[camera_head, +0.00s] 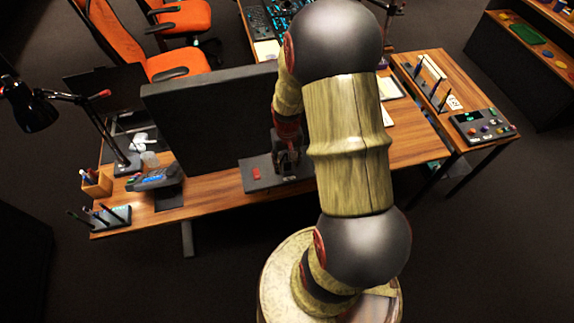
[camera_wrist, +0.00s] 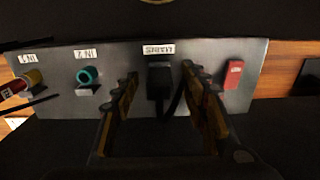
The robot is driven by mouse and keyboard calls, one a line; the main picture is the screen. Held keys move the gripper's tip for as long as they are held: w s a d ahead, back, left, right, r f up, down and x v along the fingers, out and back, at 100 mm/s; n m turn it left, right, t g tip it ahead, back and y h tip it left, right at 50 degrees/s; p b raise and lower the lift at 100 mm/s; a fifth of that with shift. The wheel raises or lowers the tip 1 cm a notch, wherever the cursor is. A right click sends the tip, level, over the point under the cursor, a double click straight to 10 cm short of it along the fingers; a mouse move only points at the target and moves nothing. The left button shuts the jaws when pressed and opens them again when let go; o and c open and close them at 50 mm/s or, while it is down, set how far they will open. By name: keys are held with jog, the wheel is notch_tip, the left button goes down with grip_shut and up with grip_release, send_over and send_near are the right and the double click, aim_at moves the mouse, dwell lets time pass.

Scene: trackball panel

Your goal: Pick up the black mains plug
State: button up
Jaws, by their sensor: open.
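The black mains plug (camera_wrist: 160,78) sits at a grey panel (camera_wrist: 115,62), under a white label that reads MAINS upside down. A black cable runs from it toward the lower edge of the wrist view. My gripper (camera_wrist: 160,71) is open, with one finger on each side of the plug in that view and visible gaps to it. I cannot tell how deep the fingers reach around it. In the head view my gripper (camera_head: 288,158) is over the panel (camera_head: 262,186) on the desk, and the plug is hidden.
The panel also carries a red switch (camera_wrist: 234,74), a teal connector (camera_wrist: 88,76) and a yellow-red connector (camera_wrist: 22,83). A large dark monitor (camera_head: 205,115) stands close to my gripper. A desk lamp (camera_head: 35,105) and pen box (camera_head: 97,184) are at the left.

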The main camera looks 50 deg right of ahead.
jog(key=shift+c, duration=1.4)
jog(key=c, duration=0.8)
jog(key=shift+r, duration=0.1)
